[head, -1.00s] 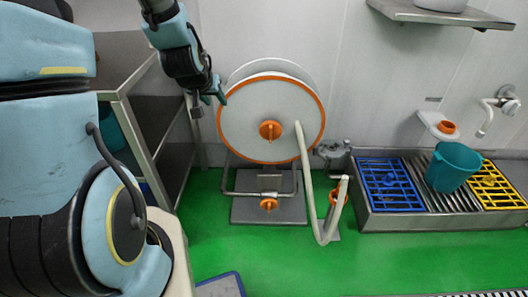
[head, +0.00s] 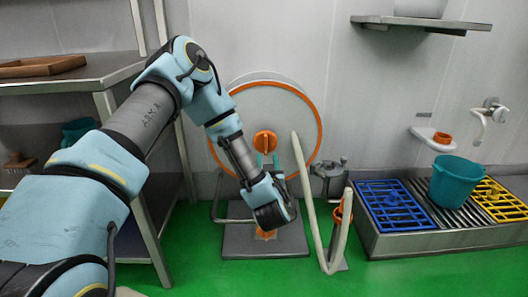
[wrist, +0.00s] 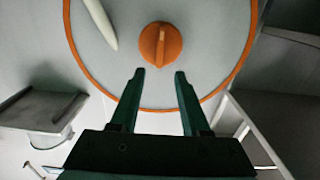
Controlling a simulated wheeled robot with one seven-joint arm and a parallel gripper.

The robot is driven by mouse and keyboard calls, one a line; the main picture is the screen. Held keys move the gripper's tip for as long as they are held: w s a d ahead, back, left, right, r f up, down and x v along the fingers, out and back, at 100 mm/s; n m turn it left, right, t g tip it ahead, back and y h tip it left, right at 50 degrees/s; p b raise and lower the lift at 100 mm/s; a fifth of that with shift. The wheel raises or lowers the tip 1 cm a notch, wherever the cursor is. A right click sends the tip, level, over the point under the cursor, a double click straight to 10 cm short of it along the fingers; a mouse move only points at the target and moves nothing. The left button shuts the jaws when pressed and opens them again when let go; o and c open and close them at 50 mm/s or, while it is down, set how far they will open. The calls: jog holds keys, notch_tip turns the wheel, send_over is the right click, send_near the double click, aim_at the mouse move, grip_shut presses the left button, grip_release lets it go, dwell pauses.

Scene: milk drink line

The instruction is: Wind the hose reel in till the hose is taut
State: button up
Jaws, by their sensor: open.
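The hose reel (head: 235,125) is a pale disc with an orange rim, on a stand against the back wall. An orange knob (head: 265,142) sits at its centre. It also shows in the wrist view (wrist: 160,45). The cream hose (head: 305,185) hangs from the reel's right side in a slack loop and rises to an orange holder (head: 338,215). My gripper (head: 267,157) is open in front of the reel, just below the knob. In the wrist view its fingertips (wrist: 160,71) stand apart, pointing towards the knob, with nothing between them. Contact cannot be told.
A metal shelf unit (head: 70,80) stands at the left. At the right are a grated trough (head: 390,240) with blue (head: 395,205) and yellow (head: 500,200) racks and a teal bucket (head: 455,182). A wall shelf (head: 420,24) hangs above. Green floor is clear in front.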

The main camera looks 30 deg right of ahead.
aim_at(266, 144)
jog(key=b+x, duration=0.1)
jog(key=x, duration=0.8)
jog(key=shift+w+d, duration=0.15)
jog(key=shift+w, duration=0.15)
grip_shut()
dwell(1.0)
